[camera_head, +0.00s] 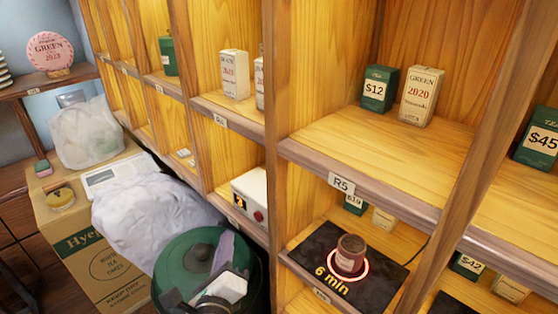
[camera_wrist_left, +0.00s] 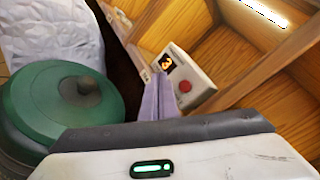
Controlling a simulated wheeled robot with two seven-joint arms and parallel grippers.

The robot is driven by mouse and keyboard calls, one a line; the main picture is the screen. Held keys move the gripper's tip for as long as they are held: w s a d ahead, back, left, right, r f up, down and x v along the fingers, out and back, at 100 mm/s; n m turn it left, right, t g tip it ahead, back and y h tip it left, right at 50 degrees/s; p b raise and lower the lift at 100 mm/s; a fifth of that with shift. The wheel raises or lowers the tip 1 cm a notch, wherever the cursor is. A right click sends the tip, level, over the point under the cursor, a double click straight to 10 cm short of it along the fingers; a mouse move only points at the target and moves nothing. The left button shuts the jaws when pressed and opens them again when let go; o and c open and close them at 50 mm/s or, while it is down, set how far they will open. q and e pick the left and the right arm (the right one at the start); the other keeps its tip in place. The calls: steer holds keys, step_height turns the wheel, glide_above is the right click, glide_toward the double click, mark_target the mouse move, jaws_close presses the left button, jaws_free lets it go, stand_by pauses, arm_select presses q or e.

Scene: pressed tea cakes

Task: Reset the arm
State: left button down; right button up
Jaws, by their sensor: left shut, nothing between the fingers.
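My left gripper (camera_head: 225,244) is at the lower middle of the head view, with its purple fingers together and nothing between them. In the left wrist view the shut fingers (camera_wrist_left: 157,98) point toward a white box (camera_wrist_left: 186,76) with a lit digit and a red button. That box also shows in the head view (camera_head: 249,194), on a low shelf just beyond the fingertips. I cannot tell the exact gap. A green lidded pot or bin (camera_head: 182,262) stands left of the gripper, partly hidden behind my arm. My right gripper is not in view.
A wooden shelf unit (camera_head: 340,180) with tags such as R5 fills the right side. A brown jar (camera_head: 350,250) stands in a lit red ring on a black mat (camera_head: 320,242). Green and white tea boxes sit above. A cardboard carton (camera_head: 95,262) and white cloth (camera_head: 150,215) are left.

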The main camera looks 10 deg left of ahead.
arm_select(q)
steer(key=s+d+f+n+g+h, duration=0.1)
steer(key=s+f+n+g+h, duration=0.4)
steer(key=s+f+n, duration=1.6)
steer(key=s+n+g, duration=0.1)
steer(key=g, duration=0.2)
steer(key=shift+s+d+p, duration=0.15)
steer(key=shift+s+p, duration=0.15)
steer(key=shift+p, duration=0.05)
